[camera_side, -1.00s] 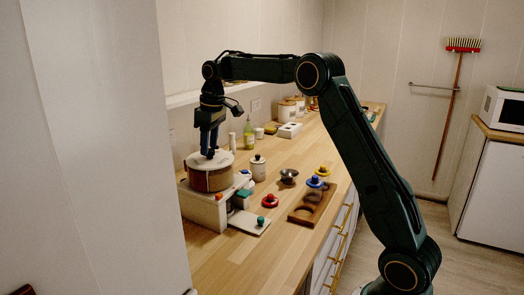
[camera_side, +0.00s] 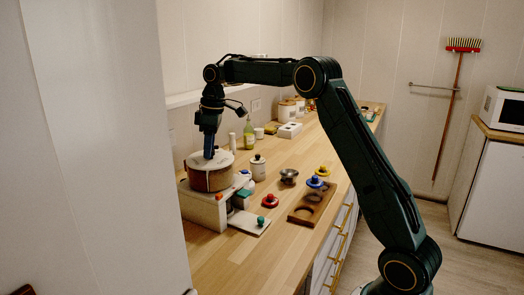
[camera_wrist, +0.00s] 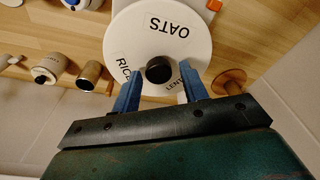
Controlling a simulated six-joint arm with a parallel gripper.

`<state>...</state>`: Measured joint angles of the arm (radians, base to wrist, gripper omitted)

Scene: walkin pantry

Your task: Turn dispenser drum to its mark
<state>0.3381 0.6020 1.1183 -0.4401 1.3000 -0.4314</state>
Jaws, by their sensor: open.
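The dispenser drum (camera_side: 209,177) sits on a pale base box (camera_side: 203,209) at the counter's near left end. In the wrist view, its white round top (camera_wrist: 190,45) carries the words OATS, RICE and a partly hidden one starting LENT. A dark round knob (camera_wrist: 159,68) stands at its centre. My gripper (camera_side: 209,156) points down over the drum; in the wrist view its blue fingers (camera_wrist: 160,88) are apart, one on each side of the knob's near side. I cannot tell whether they touch it. A red piece (camera_side: 219,196) is on the base at the drum's front.
A lidded white jar (camera_side: 258,168), a metal bowl (camera_side: 289,176) and a red ring-shaped piece with a knob (camera_side: 270,201) stand to the right. A wooden holder (camera_side: 311,205) lies near the counter's front edge. A green bottle (camera_side: 249,135) stands behind. The wall is close behind the drum.

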